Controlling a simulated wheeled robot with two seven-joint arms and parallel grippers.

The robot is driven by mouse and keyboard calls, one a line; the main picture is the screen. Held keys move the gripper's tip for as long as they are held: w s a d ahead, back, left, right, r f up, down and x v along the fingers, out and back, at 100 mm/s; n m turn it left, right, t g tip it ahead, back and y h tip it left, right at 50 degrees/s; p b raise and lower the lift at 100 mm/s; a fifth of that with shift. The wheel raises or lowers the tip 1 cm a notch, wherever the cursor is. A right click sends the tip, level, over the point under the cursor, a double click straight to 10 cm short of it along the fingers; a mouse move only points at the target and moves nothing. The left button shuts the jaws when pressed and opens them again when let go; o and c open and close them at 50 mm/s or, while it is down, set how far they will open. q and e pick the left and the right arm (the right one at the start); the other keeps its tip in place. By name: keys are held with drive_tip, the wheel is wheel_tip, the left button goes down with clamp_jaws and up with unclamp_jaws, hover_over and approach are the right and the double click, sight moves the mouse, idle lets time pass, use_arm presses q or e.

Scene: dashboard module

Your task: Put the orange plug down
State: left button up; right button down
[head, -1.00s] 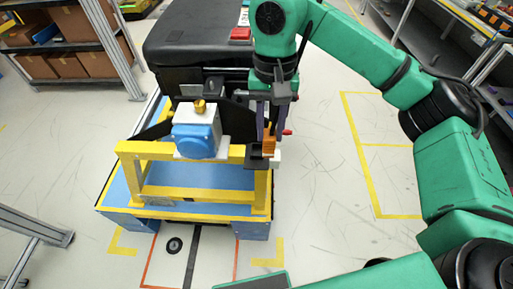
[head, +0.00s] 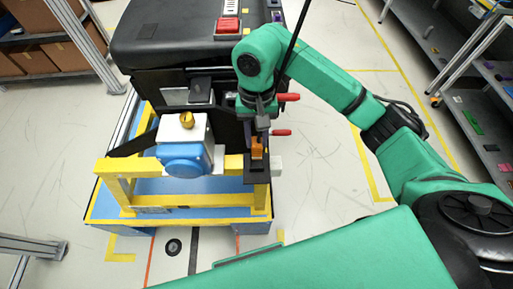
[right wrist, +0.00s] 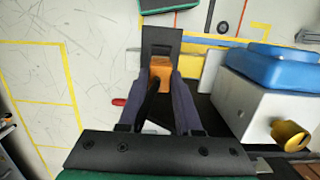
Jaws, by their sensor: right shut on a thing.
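The orange plug (head: 257,149) is at the black bracket (head: 257,174) on the right end of the yellow frame. My right gripper (head: 257,138) is above it with its fingers pointing down. In the right wrist view, the orange plug (right wrist: 161,69) sits between the fingertips of my right gripper (right wrist: 163,82), which is shut on it. A black cable runs back from the plug between the fingers. The plug's far end is over or against the black bracket (right wrist: 162,40); I cannot tell whether it touches or is seated. My left gripper is not in view.
A white box with a blue cap (head: 185,160) and brass knob (head: 187,119) stands left of the gripper on the yellow frame (head: 115,190). A black machine (head: 170,40) stands behind. Red levers (head: 282,132) stick out close to the gripper's right.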

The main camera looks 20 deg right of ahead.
sight(256, 150)
wheel_tip(256, 150, down, 3)
drive_tip(key=shift+w+r+p, duration=0.15)
drive_tip(key=shift+r+p, duration=0.05)
drive_tip(key=shift+p, duration=0.3)
drive_tip(key=shift+s+f+p, duration=0.2)
drive_tip(key=shift+f+p, duration=0.15)
drive_tip(key=shift+f, duration=1.05)
drive_tip(key=shift+w+f+b, duration=0.1)
drive_tip(key=shift+f+b, duration=0.1)
drive_tip(key=shift+b, duration=0.15)
drive_tip(key=c, duration=0.6)
unclamp_jaws()
drive_tip(key=shift+r, duration=0.1)
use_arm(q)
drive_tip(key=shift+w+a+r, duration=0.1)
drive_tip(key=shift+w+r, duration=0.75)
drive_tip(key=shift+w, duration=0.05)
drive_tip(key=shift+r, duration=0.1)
use_arm(e)
drive_tip(key=shift+r, duration=0.1)
